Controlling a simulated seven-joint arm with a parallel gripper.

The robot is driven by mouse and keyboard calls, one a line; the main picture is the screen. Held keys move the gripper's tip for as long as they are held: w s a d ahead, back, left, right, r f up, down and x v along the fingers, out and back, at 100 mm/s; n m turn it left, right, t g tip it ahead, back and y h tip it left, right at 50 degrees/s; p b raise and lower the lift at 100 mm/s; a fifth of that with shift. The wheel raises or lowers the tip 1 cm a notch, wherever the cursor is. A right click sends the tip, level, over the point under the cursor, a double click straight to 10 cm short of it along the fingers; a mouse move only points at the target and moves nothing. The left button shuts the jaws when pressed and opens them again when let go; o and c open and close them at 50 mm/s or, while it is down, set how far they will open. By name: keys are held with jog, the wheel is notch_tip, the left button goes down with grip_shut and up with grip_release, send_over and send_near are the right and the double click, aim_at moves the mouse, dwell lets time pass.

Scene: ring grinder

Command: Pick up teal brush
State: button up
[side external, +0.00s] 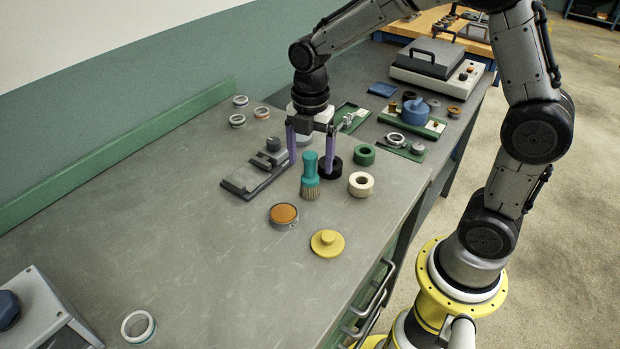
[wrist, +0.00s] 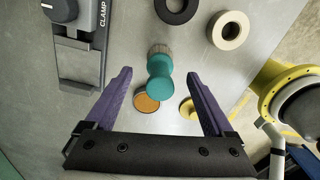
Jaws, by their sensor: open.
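The teal brush (side external: 310,170) stands upright on the grey bench, with its tan bristles down and its teal handle up. It also shows in the wrist view (wrist: 160,84), seen from above, between and a little ahead of my two fingers. My gripper (side external: 311,168) has purple fingers and is open, with nothing held. In the side view its fingers hang close behind the brush. In the wrist view my gripper (wrist: 164,85) shows a clear gap between each finger and the brush.
A grey clamp fixture (side external: 255,175) stands left of the brush. A black ring (side external: 328,168), a cream ring (side external: 361,184) and a green ring (side external: 364,155) lie to its right. An orange-topped tin (side external: 283,215) and a yellow knobbed lid (side external: 327,243) lie in front.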

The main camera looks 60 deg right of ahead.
aim_at(310, 178)
jog(key=shift+a+f, duration=0.15)
jog(key=shift+f, duration=2.85)
grip_shut()
